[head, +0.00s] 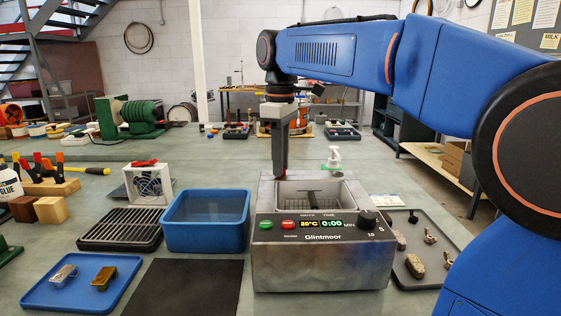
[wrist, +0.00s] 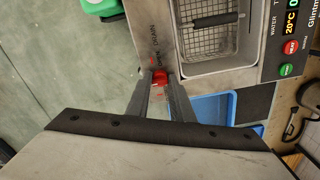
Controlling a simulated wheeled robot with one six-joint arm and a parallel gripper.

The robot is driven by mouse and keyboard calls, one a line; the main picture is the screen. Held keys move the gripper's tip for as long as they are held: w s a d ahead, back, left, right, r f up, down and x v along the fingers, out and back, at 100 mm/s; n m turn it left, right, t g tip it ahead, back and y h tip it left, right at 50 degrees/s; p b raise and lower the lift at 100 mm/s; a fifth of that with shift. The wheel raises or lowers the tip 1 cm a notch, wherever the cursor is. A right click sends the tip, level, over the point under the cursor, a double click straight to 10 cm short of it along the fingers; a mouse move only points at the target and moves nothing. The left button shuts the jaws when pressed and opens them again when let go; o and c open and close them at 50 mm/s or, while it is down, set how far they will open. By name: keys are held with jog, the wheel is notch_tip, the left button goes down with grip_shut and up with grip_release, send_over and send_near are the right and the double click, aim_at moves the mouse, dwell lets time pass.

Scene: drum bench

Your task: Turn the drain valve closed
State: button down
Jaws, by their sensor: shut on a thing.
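The drain valve's red handle (wrist: 160,77) sits at the edge of the grey metal cleaner (head: 320,265), beside the printed DRAIN lettering in the wrist view. My gripper (wrist: 160,80) is shut on the red handle, with one finger on each side of it. In the head view my gripper (head: 280,168) points down at the cleaner's far left side, where the valve is mostly hidden. The cleaner's basin holds a wire basket (wrist: 213,38). I cannot tell the valve's exact angle.
A blue tub (head: 207,240) and a black rack (head: 121,229) stand left of the cleaner. A blue tray (head: 72,300) with two small metal parts lies at the front left. A dark tray (head: 424,273) with several parts is on the right. A green-and-white fitting (head: 333,160) stands behind the cleaner.

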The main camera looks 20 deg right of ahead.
jog(key=c, duration=1.6)
grip_release()
jog(key=shift+o, duration=0.2)
jog(key=shift+r, duration=0.1)
notch_tip(320, 180, up, 17)
jog(key=shift+r, duration=0.1)
